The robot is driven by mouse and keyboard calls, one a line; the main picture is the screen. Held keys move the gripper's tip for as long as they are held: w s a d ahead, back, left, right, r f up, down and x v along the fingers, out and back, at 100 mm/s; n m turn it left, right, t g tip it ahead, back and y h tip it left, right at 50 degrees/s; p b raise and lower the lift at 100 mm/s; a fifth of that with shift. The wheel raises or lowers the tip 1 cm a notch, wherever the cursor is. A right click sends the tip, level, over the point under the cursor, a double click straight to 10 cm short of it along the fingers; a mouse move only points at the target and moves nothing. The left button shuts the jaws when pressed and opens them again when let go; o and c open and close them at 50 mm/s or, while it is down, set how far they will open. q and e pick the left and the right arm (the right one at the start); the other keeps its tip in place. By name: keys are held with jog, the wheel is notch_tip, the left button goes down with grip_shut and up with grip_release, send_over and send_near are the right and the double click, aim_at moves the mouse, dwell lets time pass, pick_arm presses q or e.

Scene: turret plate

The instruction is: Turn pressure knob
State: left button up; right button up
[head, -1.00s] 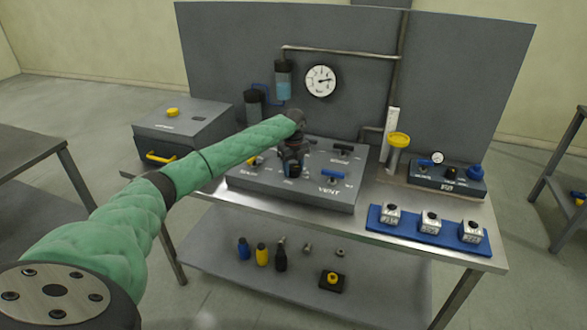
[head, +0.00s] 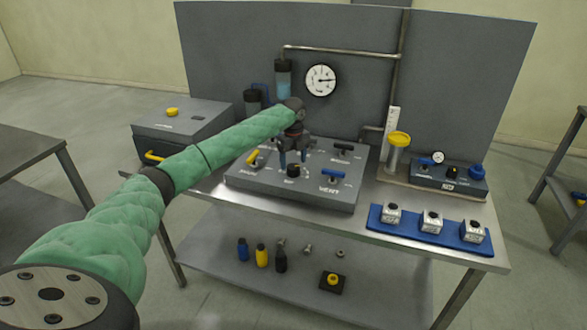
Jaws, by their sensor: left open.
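A small black round knob (head: 293,171) stands on the grey turret plate (head: 262,191) on the table, near the middle of the plate. My left gripper (head: 293,159) points down just above and behind this knob. Its two fingers are spread, with nothing between them, and the knob's top shows clear of them. The label by the knob is too small to read. My right gripper does not show.
A yellow lever (head: 253,157), a black lever (head: 342,147) and a blue lever (head: 332,173) surround the knob on the plate. A gauge (head: 320,80) hangs on the panel behind. A blue tray (head: 373,219) with metal blocks lies at the right.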

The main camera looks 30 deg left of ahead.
aim_at(293, 166)
pick_arm(q)
jog(key=shift+r+b, duration=0.7)
jog(key=shift+r, duration=1.55)
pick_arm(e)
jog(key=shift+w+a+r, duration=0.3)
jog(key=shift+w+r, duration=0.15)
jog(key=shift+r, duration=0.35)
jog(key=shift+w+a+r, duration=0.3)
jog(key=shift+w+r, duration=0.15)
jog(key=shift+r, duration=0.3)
pick_arm(q)
jog(key=shift+f, duration=0.1)
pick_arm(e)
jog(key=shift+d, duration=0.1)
